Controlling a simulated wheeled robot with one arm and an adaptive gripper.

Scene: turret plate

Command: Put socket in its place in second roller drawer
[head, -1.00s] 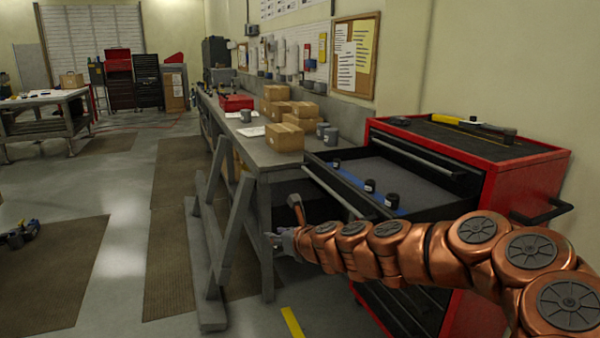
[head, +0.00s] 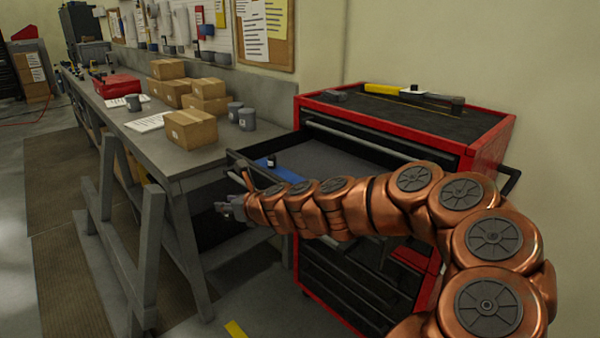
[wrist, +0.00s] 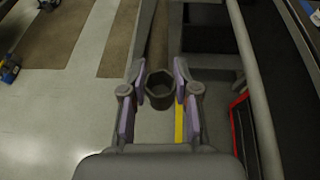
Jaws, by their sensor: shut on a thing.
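My gripper (wrist: 160,88) is shut on a dark grey socket (wrist: 159,98) in the wrist view. The socket's open hexagonal end faces the camera, and floor shows around it. In the head view my gripper (head: 232,207) is at the left end of my copper arm, beside the open drawer's left front; the socket cannot be made out there. The open drawer (head: 330,157) of the red roller cabinet (head: 487,150) has a grey lining and a blue strip (head: 262,178). My arm hides much of the drawer's near side.
A grey workbench (head: 165,150) with cardboard boxes (head: 191,129) and grey cups (head: 247,119) stands left of the cabinet. A yellow-handled tool (head: 385,90) lies on the cabinet top. The drawer's front rail (wrist: 250,80) runs just right of my gripper in the wrist view.

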